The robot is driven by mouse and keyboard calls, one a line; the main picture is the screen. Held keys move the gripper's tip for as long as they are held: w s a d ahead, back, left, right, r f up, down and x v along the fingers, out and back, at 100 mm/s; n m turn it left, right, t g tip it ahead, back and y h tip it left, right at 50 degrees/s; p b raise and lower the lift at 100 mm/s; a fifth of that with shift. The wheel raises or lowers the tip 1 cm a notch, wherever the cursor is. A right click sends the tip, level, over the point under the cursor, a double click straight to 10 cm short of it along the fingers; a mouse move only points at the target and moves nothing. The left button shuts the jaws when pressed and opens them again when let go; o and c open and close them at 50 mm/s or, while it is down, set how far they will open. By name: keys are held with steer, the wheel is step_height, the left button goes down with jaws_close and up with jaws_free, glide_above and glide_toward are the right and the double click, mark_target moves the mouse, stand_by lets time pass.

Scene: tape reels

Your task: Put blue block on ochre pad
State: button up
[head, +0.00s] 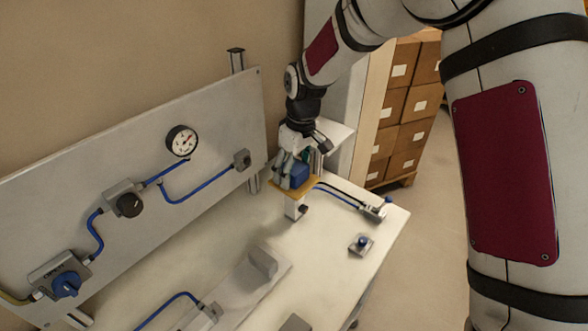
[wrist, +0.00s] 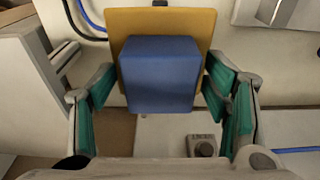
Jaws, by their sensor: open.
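The blue block (head: 299,174) sits on the ochre pad (head: 290,191), a small raised square on a short white post above the table. In the wrist view the blue block (wrist: 159,75) lies over the lower middle of the ochre pad (wrist: 196,24), with the pad's edges showing behind and beside it. My gripper (head: 294,167) is at the block from above. In the wrist view its teal-padded fingers (wrist: 159,92) stand open on either side of the block, with small gaps visible. The block's contact with the pad is hidden from above.
A grey panel (head: 120,150) with a gauge (head: 182,141), a blue knob (head: 66,284) and blue tubing stands behind the table on the left. The white table (head: 330,232) holds a small blue-topped device (head: 361,244).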

mark_target(298, 168)
steer(key=s+d+r+m+t+b, duration=0.1)
steer(key=s+d+r, duration=0.15)
steer(key=r, duration=0.55)
steer(key=s+d+r+m+b, duration=0.1)
steer(key=s+d+r, duration=0.15)
steer(key=r, duration=0.65)
steer(key=s+d+m+t, duration=0.1)
steer(key=s+d+m, duration=0.1)
steer(key=s+d, duration=0.3)
steer(key=s+d+r+m+t, duration=0.1)
steer(key=s+d+m, duration=0.2)
steer(key=s, duration=0.6)
steer(key=s+d+r+m+t+h, duration=0.1)
steer(key=s+d+m, duration=0.2)
steer(key=s+d, duration=0.4)
steer(key=shift+s+r+t, duration=0.25)
steer(key=shift+s+t, duration=0.15)
steer(key=shift+s, duration=0.2)
steer(key=shift+d, duration=0.1)
